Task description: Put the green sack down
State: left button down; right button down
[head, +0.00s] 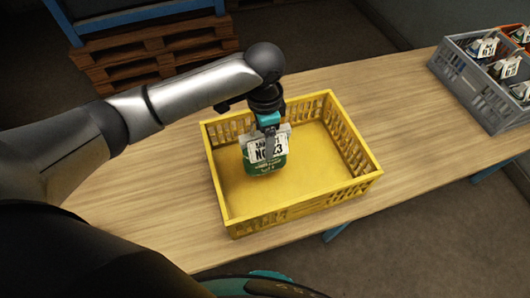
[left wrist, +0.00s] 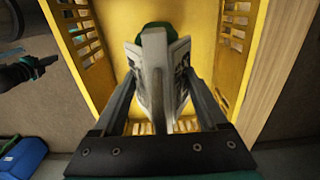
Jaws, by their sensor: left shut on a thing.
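The green sack (head: 265,168) has a white label reading "NO 23" and is inside the yellow crate (head: 228,200), towards its left side. My left gripper (head: 269,137) reaches down from above and is shut on the sack's pale top. In the left wrist view the sack (left wrist: 155,38) shows between the two fingers, with a bit of green beyond its pale top edge. I cannot tell whether its base touches the crate floor. A dark gripper with a teal part, seemingly my right one (left wrist: 45,66), shows at the left wrist view's left edge; its jaws are unclear.
The yellow crate stands on a wooden table (head: 415,130), with bare crate floor to the sack's right. A grey crate (head: 470,85) holding several labelled sacks stands at the table's right end. Wooden pallets (head: 150,55) are on the floor behind. Table is clear between the crates.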

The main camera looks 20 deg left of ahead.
pick_arm(q)
jog(key=shift+w+f+b, duration=0.1)
jog(key=shift+f+b, duration=0.4)
jog(key=shift+f, duration=2.75)
grip_release()
jog(key=shift+f, duration=0.15)
notch_tip(320, 180, up, 12)
jog(key=shift+r+p, duration=0.2)
jog(key=shift+p, duration=0.8)
